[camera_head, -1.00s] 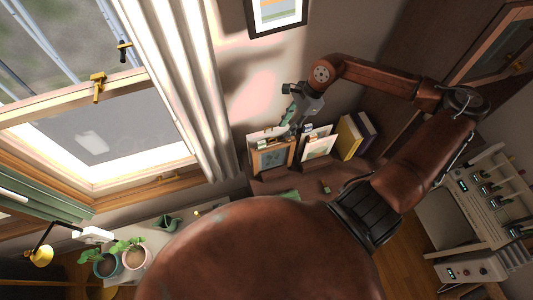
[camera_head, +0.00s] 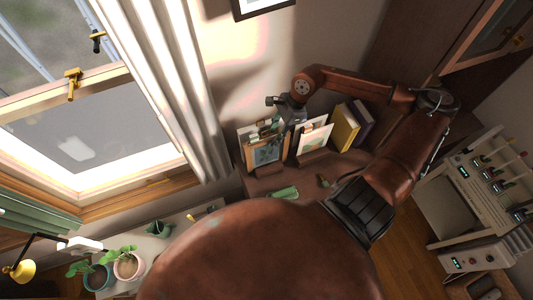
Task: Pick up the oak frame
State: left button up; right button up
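The oak frame (camera_head: 266,157), a light wooden frame around a bluish picture, stands leaning on a brown shelf top, left of a white card picture. My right gripper (camera_head: 272,131) reaches down from the upper right to the top of the frame, in front of or just above its upper edge. The fingers overlap the frame and the things behind it, so I cannot tell whether they touch it or how far apart they are. My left gripper is out of view.
A white picture (camera_head: 313,138), a yellow book (camera_head: 345,128) and a dark purple book (camera_head: 363,123) stand close on the right. A green object (camera_head: 285,192) lies in front on the shelf top. The curtain (camera_head: 190,90) hangs to the left.

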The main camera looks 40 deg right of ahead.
aim_at(267, 148)
jog(key=x, duration=0.2)
jog(key=shift+a+f, duration=0.15)
jog(key=shift+f, duration=0.1)
jog(key=p+x, duration=0.1)
jog(key=x, duration=0.3)
jog(key=shift+s+a, duration=0.1)
jog(key=shift+a, duration=0.05)
jog(key=shift+a+f, duration=0.15)
jog(key=shift+f, duration=0.35)
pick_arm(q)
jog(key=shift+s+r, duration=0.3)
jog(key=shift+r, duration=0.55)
pick_arm(e)
grip_shut()
